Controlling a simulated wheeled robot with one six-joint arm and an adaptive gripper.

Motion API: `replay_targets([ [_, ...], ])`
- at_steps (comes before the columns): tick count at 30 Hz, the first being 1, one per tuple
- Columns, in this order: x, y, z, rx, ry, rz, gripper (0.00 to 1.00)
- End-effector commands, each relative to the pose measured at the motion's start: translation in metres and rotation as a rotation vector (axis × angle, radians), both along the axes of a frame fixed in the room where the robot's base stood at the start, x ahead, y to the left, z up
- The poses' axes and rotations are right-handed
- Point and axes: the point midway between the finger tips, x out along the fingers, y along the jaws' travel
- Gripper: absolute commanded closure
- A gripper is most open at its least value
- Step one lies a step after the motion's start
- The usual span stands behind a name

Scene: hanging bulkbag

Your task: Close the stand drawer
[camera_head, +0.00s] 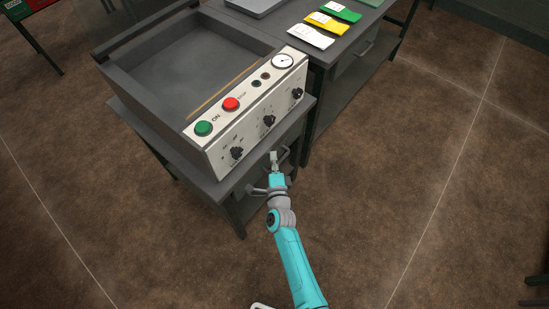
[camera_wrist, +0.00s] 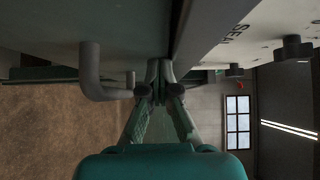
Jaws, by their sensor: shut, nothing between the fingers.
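The stand (camera_head: 150,135) is a dark grey table carrying a grey sealing machine with a white control panel. Its drawer is under the top on the panel side, mostly hidden in the head view by the machine and my arm. A grey bar handle (camera_wrist: 91,72) stands out from the drawer's dark front (camera_wrist: 125,25) in the wrist view. My gripper (camera_head: 274,155) is shut and empty, in front of the drawer below the control panel. In the wrist view its closed fingertips (camera_wrist: 158,72) are at the dark front beside the handle. I cannot tell whether they touch, or how far the drawer stands out.
The control panel (camera_head: 250,112) has a green button, a red button, several black knobs and a gauge just above my gripper. A second table (camera_head: 345,45) with white, yellow and green packets adjoins at the upper right. The brown floor (camera_head: 430,170) to the right is clear.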

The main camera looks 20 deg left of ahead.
Motion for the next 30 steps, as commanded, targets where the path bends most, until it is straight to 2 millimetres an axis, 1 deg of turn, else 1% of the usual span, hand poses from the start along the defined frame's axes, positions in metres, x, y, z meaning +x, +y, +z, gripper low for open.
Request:
replay_targets([
  [1,0.001,0.007,0.01,0.008,-0.013,0.008,1.0],
  [5,-0.011,0.001,0.009,0.008,-0.013,0.008,1.0],
  [12,-0.043,-0.017,0.005,0.005,-0.006,0.004,1.0],
  [18,-0.063,-0.029,0.002,0.002,-0.002,0.001,1.0],
  [23,-0.071,-0.034,0.001,0.001,-0.002,0.0,1.0],
  [30,-0.073,-0.035,0.001,0.0,-0.001,-0.001,1.0],
])
